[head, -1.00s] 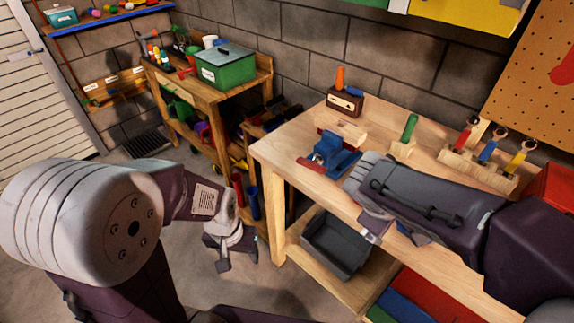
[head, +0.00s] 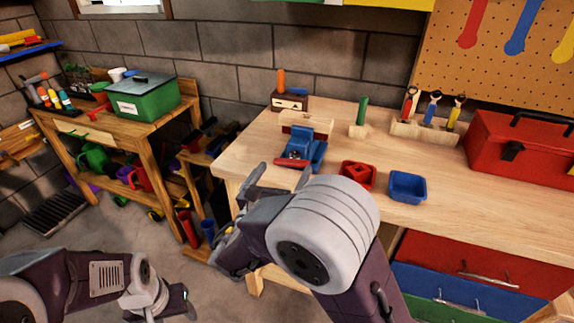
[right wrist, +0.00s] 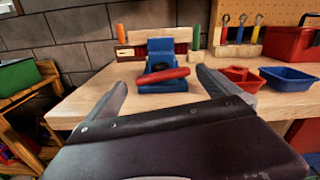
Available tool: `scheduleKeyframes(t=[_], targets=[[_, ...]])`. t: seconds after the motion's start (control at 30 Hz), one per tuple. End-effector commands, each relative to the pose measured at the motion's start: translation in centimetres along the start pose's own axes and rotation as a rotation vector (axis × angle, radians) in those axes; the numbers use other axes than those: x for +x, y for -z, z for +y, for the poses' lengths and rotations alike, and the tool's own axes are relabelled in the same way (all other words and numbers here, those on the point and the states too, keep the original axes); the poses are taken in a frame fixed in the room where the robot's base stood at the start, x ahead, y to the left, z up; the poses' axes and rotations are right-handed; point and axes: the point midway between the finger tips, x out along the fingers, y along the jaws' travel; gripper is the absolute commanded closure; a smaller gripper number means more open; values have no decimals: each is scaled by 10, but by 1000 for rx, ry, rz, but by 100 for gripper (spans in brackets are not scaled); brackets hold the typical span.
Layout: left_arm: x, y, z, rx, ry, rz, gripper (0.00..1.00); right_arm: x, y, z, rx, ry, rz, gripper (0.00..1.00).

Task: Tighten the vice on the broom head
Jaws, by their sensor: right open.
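The blue vice (head: 306,150) stands near the left front edge of the wooden workbench, with its red handle (head: 291,162) across the front. The pale wooden broom head (head: 306,122) is at the back of the vice. I cannot tell how tightly the jaws hold it. My right gripper (head: 279,172) is open and empty, just in front of the vice. In the right wrist view the red handle (right wrist: 162,76) appears between the spread fingers, beyond their tips, with the blue vice (right wrist: 160,50) behind it. My left gripper (head: 168,303) is low at the left, away from the bench, its fingers unclear.
A red bin (head: 358,175) and a blue bin (head: 408,187) sit right of the vice. A green-handled block (head: 361,118), a tool rack (head: 425,130) and a red toolbox (head: 520,150) stand farther right. A side bench with a green box (head: 145,98) is at left.

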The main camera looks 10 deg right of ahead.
Motion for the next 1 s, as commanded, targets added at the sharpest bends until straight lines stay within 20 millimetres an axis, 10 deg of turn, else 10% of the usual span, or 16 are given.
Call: scheduleKeyframes(t=[0.2, 0.53, 0.73, 1.0], targets=[[4, 0, 0, 0, 0, 0, 41, 37, 1, 0, 1, 3, 2, 0], [4, 0, 0, 0, 0, 0, 41, 45, 0, 0, 1, 0, 1, 0], [4, 0, 0, 0, 0, 0, 41, 45, 0, 0, 1, 0, 1, 50], [10, -1, 0, 0, 0, 0, 41, 45, 2, 0, 34, 1, 2, 50]])
